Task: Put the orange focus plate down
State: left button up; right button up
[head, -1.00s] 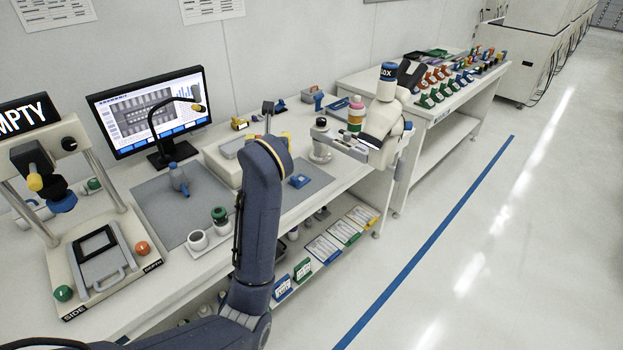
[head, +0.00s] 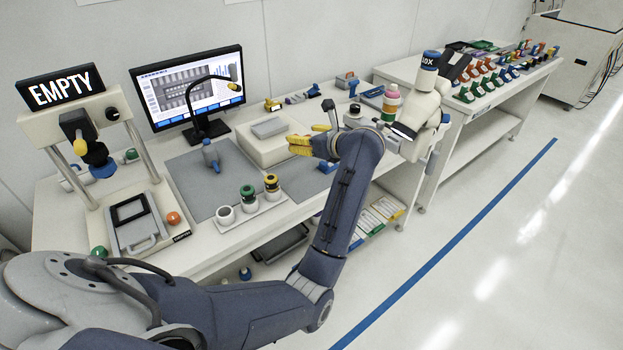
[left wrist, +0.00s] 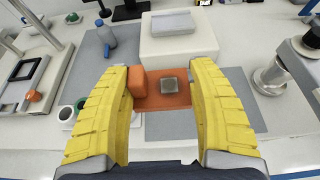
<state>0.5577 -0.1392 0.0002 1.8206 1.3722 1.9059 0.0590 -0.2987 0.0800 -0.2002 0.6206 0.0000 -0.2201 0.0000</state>
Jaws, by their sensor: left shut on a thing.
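The orange focus plate (left wrist: 178,101) shows in the left wrist view as a flat orange piece with a raised orange block on its left and a small grey square in its middle. My left gripper (left wrist: 160,78), with yellow ribbed fingers, is shut on it, one finger on each side. In the head view my left gripper (head: 312,142) is over the bench, by the white box and the right grey mat (head: 300,180). The plate is hidden there by the gripper and arm. I cannot tell whether it touches the surface below. My right gripper is not in view.
A white box (head: 262,143) stands behind the gripper, and a microscope (head: 425,100) to the right. A tray with cups and stacked parts (head: 250,212) lies at the front edge. The left grey mat (head: 205,185) is mostly clear. A sign reads EMPTY (head: 62,88).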

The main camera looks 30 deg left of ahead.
aim_at(307, 190)
pick_arm(q)
notch_tip(307, 190, down, 17)
jog(key=shift+f, duration=0.1)
dwell(0.6)
jog(key=shift+f, duration=0.15)
jog(key=o, duration=1.1)
jog(key=shift+o, duration=0.2)
